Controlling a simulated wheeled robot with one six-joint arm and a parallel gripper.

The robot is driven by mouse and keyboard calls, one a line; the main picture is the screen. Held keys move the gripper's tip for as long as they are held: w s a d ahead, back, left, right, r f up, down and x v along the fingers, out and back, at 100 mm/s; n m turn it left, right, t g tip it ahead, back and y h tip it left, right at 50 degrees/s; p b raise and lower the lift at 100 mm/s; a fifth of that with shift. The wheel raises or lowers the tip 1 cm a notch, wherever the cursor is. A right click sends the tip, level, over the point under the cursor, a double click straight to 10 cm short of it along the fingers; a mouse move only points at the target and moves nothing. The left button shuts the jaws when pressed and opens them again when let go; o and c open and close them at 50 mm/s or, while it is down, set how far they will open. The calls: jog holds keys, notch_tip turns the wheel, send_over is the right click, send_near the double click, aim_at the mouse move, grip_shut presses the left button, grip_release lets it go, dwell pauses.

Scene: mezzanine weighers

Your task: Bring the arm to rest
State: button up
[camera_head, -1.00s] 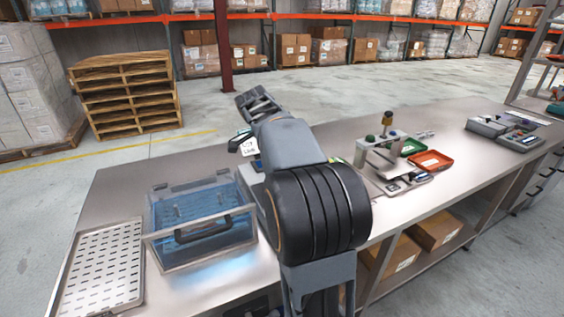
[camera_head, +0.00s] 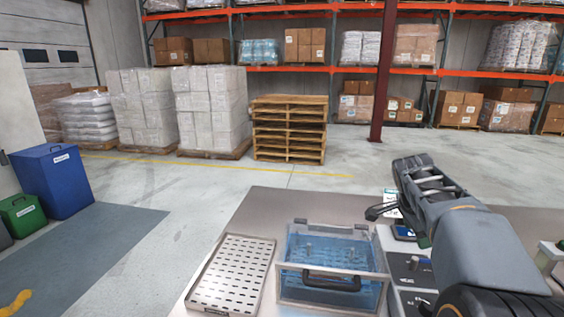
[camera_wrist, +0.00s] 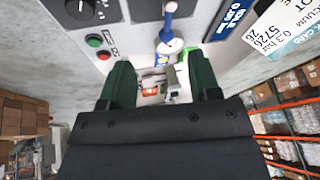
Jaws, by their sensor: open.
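My gripper (camera_wrist: 160,72) is open in the wrist view, its two dark green fingers apart with nothing held between them. Beyond the fingers are a white-and-blue item, a grey panel with a green button (camera_wrist: 94,40) and a red button (camera_wrist: 104,55), and a printed card (camera_wrist: 285,22). In the head view my raised arm is at the right, over the steel bench (camera_head: 290,206). Its fingers are not clearly seen there.
A perforated steel tray (camera_head: 232,272) and a clear lidded box with blue contents (camera_head: 331,262) stand on the bench, left of my arm. A blue bin (camera_head: 52,182) and a green bin (camera_head: 22,216) stand on the floor. Stacked pallets (camera_head: 289,130) are behind.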

jog(key=s+a+f+n+t+y+p, duration=0.1)
jog(key=s+a+f+n+y+p, duration=0.1)
jog(key=s+a+f+n, duration=0.2)
jog(key=s+a+f+n+t+y+p, duration=0.1)
jog(key=s+a+f+n+y+p, duration=0.1)
jog(key=s+a+n, duration=0.8)
jog(key=a+f+n, duration=0.1)
jog(key=a+n, duration=0.3)
jog(key=a, duration=0.1)
jog(key=shift+s+a+f+n+y, duration=0.25)
jog(key=shift+s+f+n+y, duration=0.05)
jog(key=shift+f+n, duration=0.1)
jog(key=shift+c, duration=0.4)
